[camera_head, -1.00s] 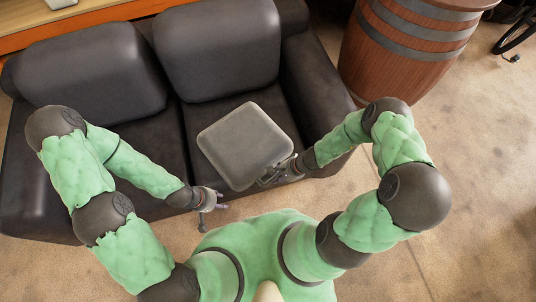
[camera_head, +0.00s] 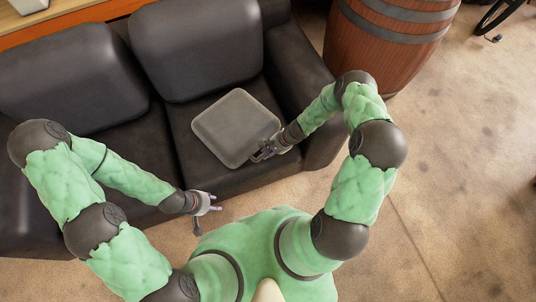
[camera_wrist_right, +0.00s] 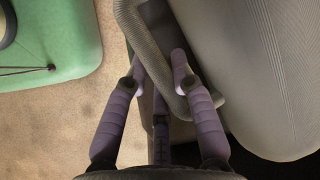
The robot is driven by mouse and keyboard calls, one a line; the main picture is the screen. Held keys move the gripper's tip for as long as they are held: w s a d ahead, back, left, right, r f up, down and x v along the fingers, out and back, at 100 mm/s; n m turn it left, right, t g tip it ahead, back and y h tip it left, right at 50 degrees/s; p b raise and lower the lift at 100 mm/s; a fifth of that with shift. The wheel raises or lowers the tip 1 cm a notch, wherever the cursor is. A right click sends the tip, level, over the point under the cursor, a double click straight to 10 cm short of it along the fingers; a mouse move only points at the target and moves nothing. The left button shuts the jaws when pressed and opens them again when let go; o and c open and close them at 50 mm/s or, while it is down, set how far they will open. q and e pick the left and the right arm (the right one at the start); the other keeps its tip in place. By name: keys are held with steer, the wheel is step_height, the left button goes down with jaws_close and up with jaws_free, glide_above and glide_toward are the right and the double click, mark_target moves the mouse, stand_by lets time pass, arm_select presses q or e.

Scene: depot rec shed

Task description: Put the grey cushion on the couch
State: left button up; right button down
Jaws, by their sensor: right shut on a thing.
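The grey cushion (camera_head: 236,127) is a rounded square lying roughly flat over the right seat of the dark couch (camera_head: 135,133) in the head view. My right gripper (camera_head: 264,153) is shut on its near right corner. In the right wrist view the gripper (camera_wrist_right: 160,85) has its fingers around the edge of the cushion (camera_wrist_right: 255,70), which fills the right side. Whether the cushion's underside touches the seat is hidden. My left gripper (camera_head: 212,207) is open and empty in front of the couch's front edge, left of the cushion.
The couch's right armrest (camera_head: 305,85) stands close to my right forearm. A wooden barrel (camera_head: 385,45) stands right of the couch. A wooden surface (camera_head: 75,18) runs behind the couch. Open floor (camera_head: 460,150) lies to the right.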

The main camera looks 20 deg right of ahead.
steer(key=shift+w+d+f+b, duration=0.2)
steer(key=shift+w+f+b, duration=0.1)
steer(key=shift+w+f, duration=0.45)
step_height(320, 180, down, 4)
steer(key=shift+r+b, duration=0.25)
steer(key=shift+b, duration=0.7)
steer(key=shift+r, duration=0.1)
steer(key=c, duration=1)
jaws_free()
steer(key=shift+c, duration=0.2)
steer(key=shift+d+r, duration=0.1)
